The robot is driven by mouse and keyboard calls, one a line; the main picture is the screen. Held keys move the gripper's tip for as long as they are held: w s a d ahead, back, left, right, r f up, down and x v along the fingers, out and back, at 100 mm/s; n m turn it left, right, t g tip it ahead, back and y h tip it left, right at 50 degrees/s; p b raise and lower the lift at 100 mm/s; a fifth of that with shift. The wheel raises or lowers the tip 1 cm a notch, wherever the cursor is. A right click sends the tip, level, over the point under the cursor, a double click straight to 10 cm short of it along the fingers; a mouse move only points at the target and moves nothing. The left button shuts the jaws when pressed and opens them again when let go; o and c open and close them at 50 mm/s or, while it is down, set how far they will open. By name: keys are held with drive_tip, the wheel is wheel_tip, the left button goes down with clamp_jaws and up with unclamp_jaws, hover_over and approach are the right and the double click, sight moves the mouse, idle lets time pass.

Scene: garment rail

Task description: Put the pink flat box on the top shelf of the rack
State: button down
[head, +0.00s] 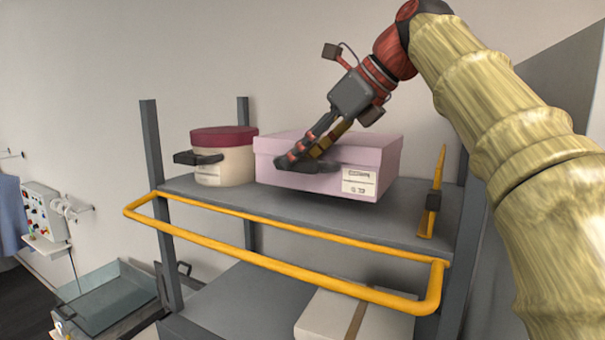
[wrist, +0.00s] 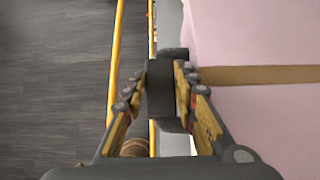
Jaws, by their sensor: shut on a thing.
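The pink flat box (head: 330,182) is at the top shelf (head: 225,200) of the rack, level, with a white label on its front. I see no clear gap beneath it, but cannot tell whether its full weight rests on the shelf. My gripper (head: 308,160) reaches down from the upper right to the box's front. Its fingers are shut on a dark handle there. In the wrist view, my gripper (wrist: 166,88) closes around this dark block, beside the pink lid (wrist: 245,35) with its tan band. The box's back is hidden.
A cream round box (head: 235,166) with a dark red lid and dark handle stands close left. A yellow upright piece (head: 432,195) stands at right. A yellow rail (head: 290,232) runs along the shelf's front. A pale box (head: 340,318) sits below.

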sight(303, 172)
drive_tip(key=shift+w+d+f, duration=0.1)
drive_tip(key=shift+w+f, duration=0.1)
drive_tip(key=shift+f, duration=1.65)
drive_tip(key=c, duration=1.4)
unclamp_jaws()
drive_tip(key=v, duration=0.7)
drive_tip(key=shift+s+d+r, duration=0.1)
drive_tip(key=shift+d+r, duration=0.05)
drive_tip(key=shift+d, duration=0.05)
